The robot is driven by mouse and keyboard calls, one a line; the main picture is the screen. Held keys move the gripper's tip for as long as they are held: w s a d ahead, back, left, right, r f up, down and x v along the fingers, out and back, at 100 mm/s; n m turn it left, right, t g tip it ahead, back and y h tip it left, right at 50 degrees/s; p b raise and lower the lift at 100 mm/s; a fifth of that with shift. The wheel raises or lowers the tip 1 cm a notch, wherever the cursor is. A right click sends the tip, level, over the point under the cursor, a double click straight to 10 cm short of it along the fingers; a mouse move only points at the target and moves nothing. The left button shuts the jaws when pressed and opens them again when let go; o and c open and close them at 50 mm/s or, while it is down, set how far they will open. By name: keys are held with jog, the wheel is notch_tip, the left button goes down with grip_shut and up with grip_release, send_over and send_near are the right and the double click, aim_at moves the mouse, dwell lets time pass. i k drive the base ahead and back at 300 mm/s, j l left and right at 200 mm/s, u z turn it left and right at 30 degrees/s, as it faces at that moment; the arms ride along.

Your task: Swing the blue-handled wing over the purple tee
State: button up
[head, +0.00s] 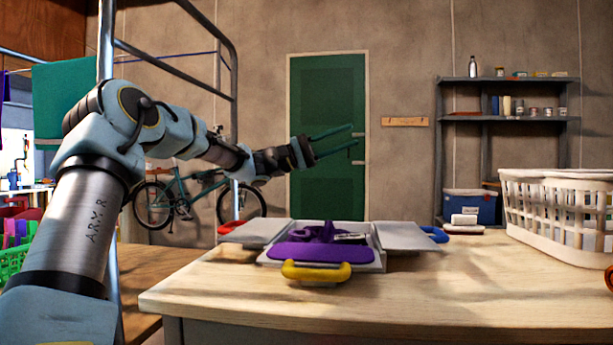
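A grey folding board lies on the wooden table. The purple tee (322,252) lies on its middle, with a bunched part at the back and a flat part at the front. The blue-handled wing (408,236) lies spread out flat to the right of the tee, and its blue handle (434,234) is at its right end. My gripper (354,135) is in the air above the board, in front of the green door in the picture. Its two thin green fingers point right and are apart, with nothing between them.
The board's left wing (256,232) with a red handle (230,226) lies flat. A yellow handle (316,271) is at the front. A white laundry basket (560,212) stands at the table's right. The front right tabletop (480,300) is clear.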

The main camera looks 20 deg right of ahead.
aim_at(393, 236)
jog(key=k, duration=1)
